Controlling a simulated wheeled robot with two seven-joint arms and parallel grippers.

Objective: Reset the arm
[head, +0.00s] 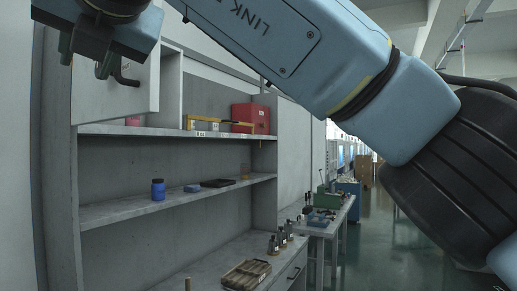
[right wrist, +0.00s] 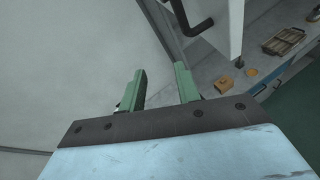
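My right arm crosses the head view from the lower right to the upper left. My right gripper (head: 85,55) is at the top left, partly cut off by the picture edge. In the right wrist view its two green fingers (right wrist: 160,80) stand apart with nothing between them. A dark bent handle (head: 127,76) on a grey panel (head: 120,98) shows close by the gripper in the head view. The handle also shows ahead of the fingers in the right wrist view (right wrist: 196,27), apart from them. My left gripper is in neither view.
Grey shelves hold a blue jar (head: 158,190), a black tray (head: 218,183) and a red box (head: 250,118). A wooden crate (head: 246,273) lies on the lower counter (head: 205,272). A small tan box (right wrist: 222,85) shows in the right wrist view. Floor is open at the right.

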